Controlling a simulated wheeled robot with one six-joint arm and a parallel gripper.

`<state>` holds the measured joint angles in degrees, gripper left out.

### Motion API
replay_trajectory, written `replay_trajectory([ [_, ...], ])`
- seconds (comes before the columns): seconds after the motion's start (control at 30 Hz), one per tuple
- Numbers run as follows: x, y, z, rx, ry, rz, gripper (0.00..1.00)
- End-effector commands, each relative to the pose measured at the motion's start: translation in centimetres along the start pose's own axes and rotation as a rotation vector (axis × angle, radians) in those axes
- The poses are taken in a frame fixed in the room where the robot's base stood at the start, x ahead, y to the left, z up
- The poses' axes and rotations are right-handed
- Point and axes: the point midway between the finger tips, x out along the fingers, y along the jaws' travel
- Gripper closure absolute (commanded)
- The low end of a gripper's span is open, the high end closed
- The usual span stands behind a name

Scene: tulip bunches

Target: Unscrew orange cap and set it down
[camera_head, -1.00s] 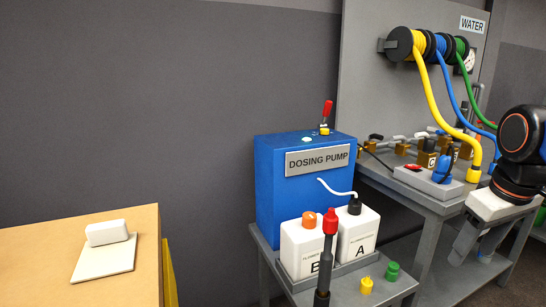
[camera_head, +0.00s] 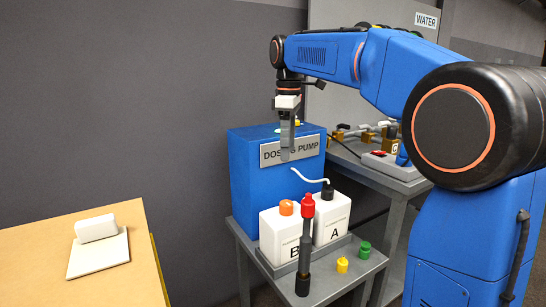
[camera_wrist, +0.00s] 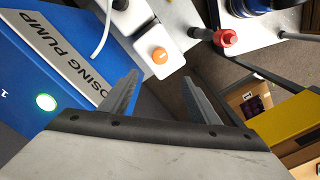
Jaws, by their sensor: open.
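The orange cap (camera_head: 286,207) sits on top of the white bottle B (camera_head: 279,234), on the grey side table in front of the blue dosing pump. My gripper (camera_head: 286,158) points down in front of the pump, above the orange cap and apart from it. In the wrist view the orange cap (camera_wrist: 160,56) shows beyond the two fingers, roughly in line with the gap between them. My gripper is open and empty. Bottle A (camera_head: 331,218) stands to the right of bottle B, with a black cap and a white tube.
A dark upright tool with a red top (camera_head: 307,205) stands close in front of the bottles. A yellow cap (camera_head: 342,265) and a green cap (camera_head: 364,249) lie on the grey table (camera_head: 325,284). The dosing pump (camera_head: 243,175) stands behind.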

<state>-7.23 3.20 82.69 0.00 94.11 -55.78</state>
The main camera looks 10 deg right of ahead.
Motion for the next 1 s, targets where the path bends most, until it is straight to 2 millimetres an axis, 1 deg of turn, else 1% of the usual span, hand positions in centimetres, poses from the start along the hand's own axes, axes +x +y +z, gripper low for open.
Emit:
replay_trajectory([
  [0.17,1.4,0.0,0.0,-0.001,-0.001,-0.002,0.44],
  [0.27,2.8,-0.1,0.0,-0.001,-0.001,-0.002,0.44],
  [1.0,14.6,0.0,0.0,0.000,-0.001,-0.001,0.44],
])
